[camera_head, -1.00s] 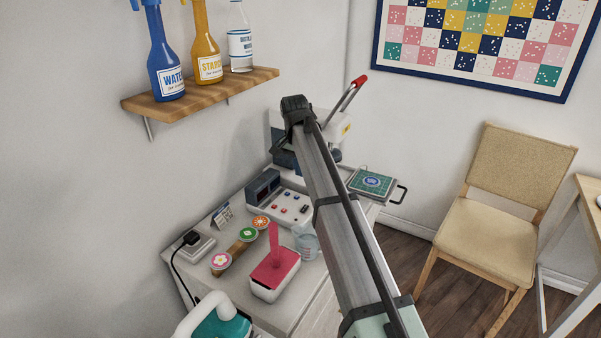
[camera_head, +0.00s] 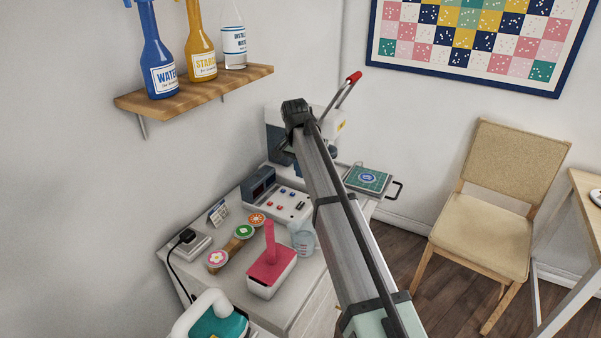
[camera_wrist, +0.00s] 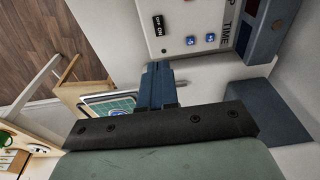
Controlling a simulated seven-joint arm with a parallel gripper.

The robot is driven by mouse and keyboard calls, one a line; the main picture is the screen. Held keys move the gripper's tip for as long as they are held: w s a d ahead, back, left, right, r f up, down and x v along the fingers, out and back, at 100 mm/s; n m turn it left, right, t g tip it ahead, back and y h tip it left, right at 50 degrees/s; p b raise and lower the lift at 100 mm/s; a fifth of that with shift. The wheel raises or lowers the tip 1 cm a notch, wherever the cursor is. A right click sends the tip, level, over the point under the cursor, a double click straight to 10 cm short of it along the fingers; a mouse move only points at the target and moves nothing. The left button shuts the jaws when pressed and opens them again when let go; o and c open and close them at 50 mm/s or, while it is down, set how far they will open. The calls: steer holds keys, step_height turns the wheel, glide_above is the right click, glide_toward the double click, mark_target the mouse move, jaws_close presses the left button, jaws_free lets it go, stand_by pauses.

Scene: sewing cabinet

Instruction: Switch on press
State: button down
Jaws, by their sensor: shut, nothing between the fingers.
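The press stands at the back of the cabinet top in the head view. Its white body (camera_head: 282,121) is partly behind my arm, its red-tipped lever (camera_head: 345,90) is raised, and its green pad (camera_head: 367,178) lies to the right. The grey control box (camera_head: 287,203) with red and blue buttons sits in front of it.
A pink-topped box (camera_head: 270,270), a clear measuring cup (camera_head: 303,240) and round colourful items (camera_head: 245,231) stand on the cabinet top. An iron (camera_head: 215,320) is at the front. A shelf (camera_head: 190,90) with bottles hangs at left. A chair (camera_head: 490,220) stands to the right.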

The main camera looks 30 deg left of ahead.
mark_target(303, 202)
steer(key=f, duration=0.4)
steer(key=w+f, duration=0.1)
steer(key=f, duration=0.6)
steer(key=shift+w+f, duration=0.3)
steer(key=shift+f, duration=0.05)
steer(key=shift+w+f, duration=0.15)
steer(key=shift+f, duration=0.1)
steer(key=shift+s+r, duration=0.3)
steer(key=shift+s, duration=0.55)
step_height(303, 202, up, 14)
steer(key=s, duration=0.2)
stand_by(0.3)
